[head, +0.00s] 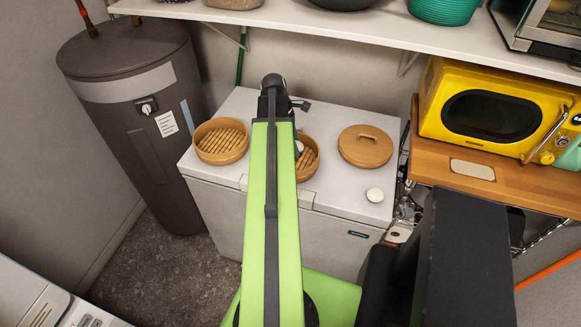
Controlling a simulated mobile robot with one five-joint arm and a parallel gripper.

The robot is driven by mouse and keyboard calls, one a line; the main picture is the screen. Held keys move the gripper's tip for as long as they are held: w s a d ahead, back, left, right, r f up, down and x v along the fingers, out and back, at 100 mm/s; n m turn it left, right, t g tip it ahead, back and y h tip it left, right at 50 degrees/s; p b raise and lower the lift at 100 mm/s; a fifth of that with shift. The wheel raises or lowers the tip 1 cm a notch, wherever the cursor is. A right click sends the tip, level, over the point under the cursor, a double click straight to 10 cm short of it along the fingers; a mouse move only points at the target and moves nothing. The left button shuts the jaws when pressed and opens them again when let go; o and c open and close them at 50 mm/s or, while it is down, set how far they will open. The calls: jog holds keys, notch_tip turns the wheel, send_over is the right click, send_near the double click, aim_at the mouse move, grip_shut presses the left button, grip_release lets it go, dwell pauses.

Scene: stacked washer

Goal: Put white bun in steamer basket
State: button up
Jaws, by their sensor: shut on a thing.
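My gripper (274,96) is at the far end of my green arm, above the white chest top. The arm hides its fingertips. A small white bun (299,147) shows partly from behind the right side of the arm, at the right-hand round steamer basket (311,163). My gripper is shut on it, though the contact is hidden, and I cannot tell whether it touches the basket. Another white bun (375,194) lies on the chest near its front right edge. A second open steamer basket (221,141) with a slatted floor stands left of the arm.
A round wooden lid (365,146) lies on the white chest (335,193), right of the baskets. A shelf (350,25) overhangs the back. A grey tank (135,115) stands left. A yellow microwave (490,112) sits on a wooden counter (520,185) at right.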

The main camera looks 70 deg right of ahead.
jog(key=shift+f, duration=0.25)
jog(key=o, duration=1.4)
jog(key=shift+o, duration=0.2)
jog(key=shift+r, duration=0.15)
jog(key=p+v, duration=1.7)
jog(key=shift+w, duration=0.2)
